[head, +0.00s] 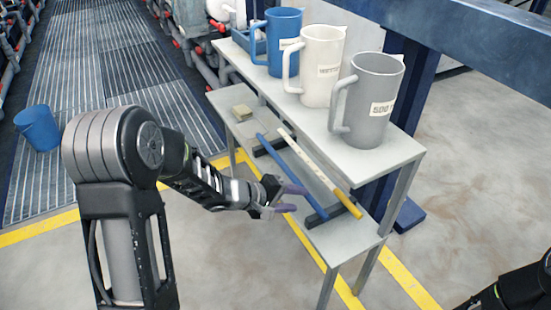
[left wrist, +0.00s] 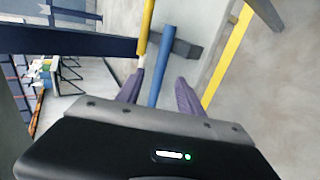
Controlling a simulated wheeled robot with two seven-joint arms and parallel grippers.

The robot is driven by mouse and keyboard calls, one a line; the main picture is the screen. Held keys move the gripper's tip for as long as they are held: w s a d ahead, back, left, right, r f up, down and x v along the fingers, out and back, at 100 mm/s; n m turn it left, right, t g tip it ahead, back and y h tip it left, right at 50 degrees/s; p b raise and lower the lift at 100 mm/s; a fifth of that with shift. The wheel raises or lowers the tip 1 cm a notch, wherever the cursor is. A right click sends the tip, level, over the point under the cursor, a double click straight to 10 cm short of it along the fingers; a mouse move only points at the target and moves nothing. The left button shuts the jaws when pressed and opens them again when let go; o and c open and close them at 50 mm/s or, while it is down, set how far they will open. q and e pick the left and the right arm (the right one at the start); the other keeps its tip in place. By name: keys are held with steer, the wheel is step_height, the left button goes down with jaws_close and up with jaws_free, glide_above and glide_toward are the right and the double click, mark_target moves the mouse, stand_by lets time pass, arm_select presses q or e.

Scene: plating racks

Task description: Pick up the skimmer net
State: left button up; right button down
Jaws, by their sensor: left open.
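Two long-handled tools lie side by side on the lower shelf (head: 258,168) of a grey rack in the head view. One has a blue handle (head: 300,168); the other has a pale pole with a yellow grip (head: 340,192). A flat greyish head shows at the far end of the blue one, so it looks like the skimmer net, though its mesh is unclear. My left gripper (head: 299,199) is open beside the blue handle's near part. In the left wrist view, the blue handle (left wrist: 162,60) runs between the open fingers (left wrist: 160,88), apparently ungripped. My right gripper is out of view.
Blue, white and grey jugs (head: 377,95) stand on the rack's upper shelf (head: 310,112), above the tools. Dark supports (head: 320,215) lie under the handles. A blue bucket (head: 38,128) stands on the grating at left. A blue post (head: 405,120) rises behind the rack.

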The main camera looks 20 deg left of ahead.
mark_target(309, 200)
arm_select(q)
steer(key=b+x, duration=0.2)
steer(key=x, duration=0.2)
steer(key=shift+s+f+b, duration=0.1)
steer(key=shift+f+b, duration=0.05)
steer(key=shift+b, duration=0.2)
steer(key=shift+d, duration=0.15)
steer(key=shift+c, duration=0.5)
jaws_close()
